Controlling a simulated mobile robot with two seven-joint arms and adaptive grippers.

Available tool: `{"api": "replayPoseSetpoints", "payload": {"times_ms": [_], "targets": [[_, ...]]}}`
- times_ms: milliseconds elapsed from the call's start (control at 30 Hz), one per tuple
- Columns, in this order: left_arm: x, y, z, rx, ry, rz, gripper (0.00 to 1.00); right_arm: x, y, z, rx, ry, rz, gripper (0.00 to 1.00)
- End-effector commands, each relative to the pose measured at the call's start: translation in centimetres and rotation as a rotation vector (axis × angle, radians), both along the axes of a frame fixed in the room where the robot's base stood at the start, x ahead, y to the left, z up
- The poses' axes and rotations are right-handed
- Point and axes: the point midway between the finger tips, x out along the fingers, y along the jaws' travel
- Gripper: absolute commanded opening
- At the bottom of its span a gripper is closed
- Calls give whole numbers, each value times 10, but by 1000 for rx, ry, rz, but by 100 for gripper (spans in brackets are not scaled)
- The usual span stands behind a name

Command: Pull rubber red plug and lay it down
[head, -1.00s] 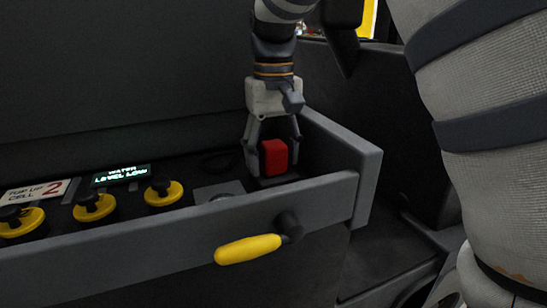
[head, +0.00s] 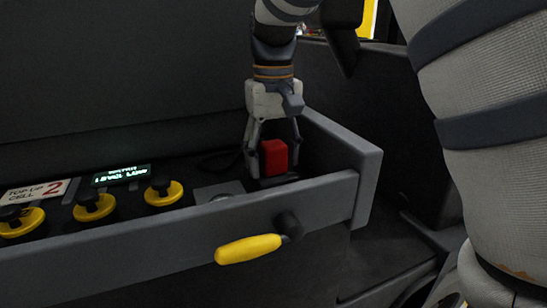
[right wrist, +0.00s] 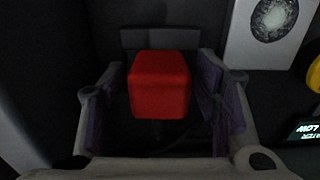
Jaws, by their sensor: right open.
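The red rubber plug (head: 273,157) is a red block at the right end of the dark recessed panel. My right gripper (head: 272,165) points down over it with one finger on each side. In the right wrist view the plug (right wrist: 159,84) sits between the open fingers of the right gripper (right wrist: 165,100), with a gap on both sides, clearest on the left. The plug's underside and what it sits in are mostly hidden. My left gripper is not in view.
A grey wall with a rim (head: 330,186) borders the panel in front and on the right. A yellow handle (head: 248,249) sticks out in front. Yellow-and-black knobs (head: 164,192) and a small display (head: 121,175) are to the left.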

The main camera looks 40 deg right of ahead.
Motion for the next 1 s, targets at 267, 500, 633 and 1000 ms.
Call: {"api": "replayPoseSetpoints", "payload": {"times_ms": [267, 500, 633, 1000], "targets": [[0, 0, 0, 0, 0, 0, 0, 0, 0, 0, 0, 0, -1, 18], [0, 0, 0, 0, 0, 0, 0, 0, 0, 2, -1, -2, -1, 0], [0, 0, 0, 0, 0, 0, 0, 0, 0, 7, 1, -1, 0, 0], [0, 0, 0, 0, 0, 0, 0, 0, 0, 23, 0, -3, -1, 0]]}}
